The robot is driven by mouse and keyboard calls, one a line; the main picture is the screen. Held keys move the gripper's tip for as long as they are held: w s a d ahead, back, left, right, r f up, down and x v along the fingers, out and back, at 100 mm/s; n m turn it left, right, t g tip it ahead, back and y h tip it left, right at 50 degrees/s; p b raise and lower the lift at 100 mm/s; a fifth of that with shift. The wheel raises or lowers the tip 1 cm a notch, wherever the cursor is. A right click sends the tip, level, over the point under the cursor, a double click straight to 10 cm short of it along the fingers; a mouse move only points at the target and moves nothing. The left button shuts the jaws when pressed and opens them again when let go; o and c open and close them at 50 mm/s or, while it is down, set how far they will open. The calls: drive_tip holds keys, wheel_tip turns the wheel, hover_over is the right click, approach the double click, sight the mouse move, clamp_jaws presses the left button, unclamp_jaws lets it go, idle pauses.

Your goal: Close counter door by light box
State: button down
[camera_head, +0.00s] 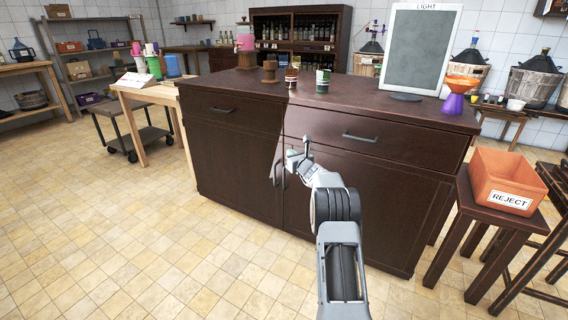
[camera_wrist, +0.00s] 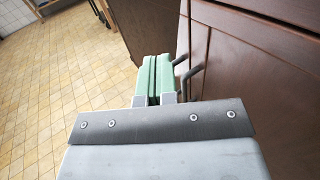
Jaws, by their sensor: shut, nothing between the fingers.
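The dark brown counter (camera_head: 232,150) stands in the middle of the head view, with the light box (camera_head: 418,50) upright on its right part. The counter door under the light box (camera_head: 350,205) is the right lower one; its face also fills the right of the wrist view (camera_wrist: 260,90). I cannot tell whether it sits fully flush. Two dark bar handles stand close together at the middle seam, one seen in the wrist view (camera_wrist: 190,74). My gripper (camera_head: 304,152) is in front of the counter near these handles. Its green fingers (camera_wrist: 153,62) are shut and empty, beside the handles; contact is unclear.
An orange REJECT bin (camera_head: 505,182) sits on a dark stool (camera_head: 478,228) at the right. A funnel, cups and a wooden stand are on the countertop. A wooden table (camera_head: 150,95) and a trolley (camera_head: 140,135) stand left.

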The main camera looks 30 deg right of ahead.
drive_tip(key=s+a+b, duration=0.2)
drive_tip(key=s+a, duration=0.6)
drive_tip(key=a, duration=0.3)
drive_tip(key=s+a+r+n+g+y+p, duration=0.4)
drive_tip(key=s+a+r+n+p, duration=0.4)
drive_tip(key=a+r+n+p, duration=0.25)
drive_tip(key=s+a+r+n+g+y+p, duration=0.5)
drive_tip(key=s+a+r+n+p, duration=0.4)
drive_tip(key=r, duration=0.3)
drive_tip(key=s+d+r+n+g+h+p, duration=0.1)
drive_tip(key=s+r+n+h+p, duration=0.3)
drive_tip(key=s+n+p, duration=0.4)
drive_tip(key=s+d+r+n+g+h+p, duration=0.2)
drive_tip(key=s+r+n+g+h+p, duration=0.2)
drive_tip(key=s+r+n+p, duration=0.3)
drive_tip(key=s+n+h+p, duration=0.1)
drive_tip(key=s+p, duration=0.1)
drive_tip(key=s, duration=0.3)
drive_tip(key=shift+s+r+p, duration=0.15)
drive_tip(key=shift+s+p, duration=0.15)
drive_tip(key=shift+p, duration=0.1)
